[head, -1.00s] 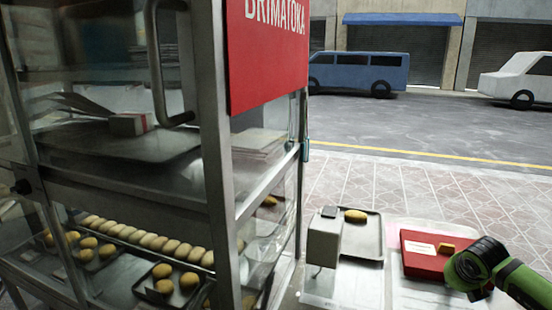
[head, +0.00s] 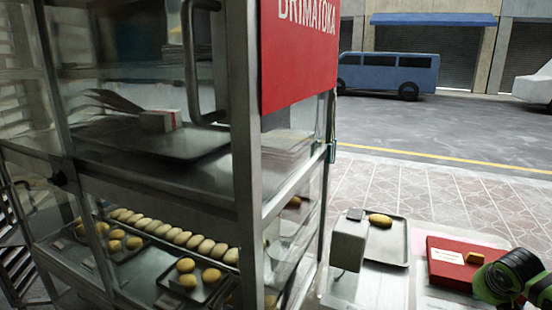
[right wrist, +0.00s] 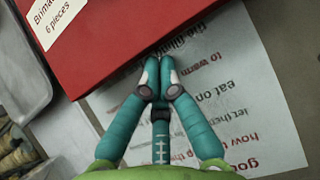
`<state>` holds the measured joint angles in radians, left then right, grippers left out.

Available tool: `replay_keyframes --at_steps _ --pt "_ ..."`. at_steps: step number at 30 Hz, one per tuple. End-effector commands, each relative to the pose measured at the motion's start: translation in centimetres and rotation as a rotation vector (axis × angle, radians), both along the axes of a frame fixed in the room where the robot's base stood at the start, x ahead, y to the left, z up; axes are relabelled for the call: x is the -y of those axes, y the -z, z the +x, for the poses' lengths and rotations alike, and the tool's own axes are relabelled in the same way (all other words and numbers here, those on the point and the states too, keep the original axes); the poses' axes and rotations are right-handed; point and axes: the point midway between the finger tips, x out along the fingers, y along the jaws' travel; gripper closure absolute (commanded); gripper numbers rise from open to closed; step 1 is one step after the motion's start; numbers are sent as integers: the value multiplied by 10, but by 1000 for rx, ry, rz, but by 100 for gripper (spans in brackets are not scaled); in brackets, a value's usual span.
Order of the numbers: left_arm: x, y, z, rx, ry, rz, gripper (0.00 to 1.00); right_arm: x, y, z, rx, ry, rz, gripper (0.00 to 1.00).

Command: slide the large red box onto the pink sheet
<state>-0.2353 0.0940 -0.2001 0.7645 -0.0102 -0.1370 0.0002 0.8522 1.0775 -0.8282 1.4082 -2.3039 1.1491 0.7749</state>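The large red box (head: 440,272), with a white label and a small yellow piece or picture on top, lies at the lower right of the head view. In the right wrist view the box (right wrist: 130,30) fills the top. My right gripper (right wrist: 158,72) has its teal fingers together and empty, tips at the box's lower edge; I cannot tell whether they touch it. In the head view my right arm's green wrist covers the box's right end. A pale sheet with red and dark print (right wrist: 262,120) lies beside the box. My left gripper is out of view.
A metal tray (head: 396,250) with a yellow bun (head: 380,220) lies left of the box, beside a grey upright block (head: 348,246). A glass-sided cabinet (head: 248,200) with buns inside fills the left. Paved street lies beyond.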

Motion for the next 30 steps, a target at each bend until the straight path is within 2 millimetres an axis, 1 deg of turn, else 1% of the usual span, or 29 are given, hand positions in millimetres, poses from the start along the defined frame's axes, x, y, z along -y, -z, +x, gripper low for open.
replay_keyframes --at_steps 11,17,30 --pt "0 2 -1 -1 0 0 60 1 0 2 1 1 0 100" --pt "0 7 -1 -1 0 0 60 5 1 11 3 2 1 100" --pt "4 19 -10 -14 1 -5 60 16 1 30 3 1 1 100"
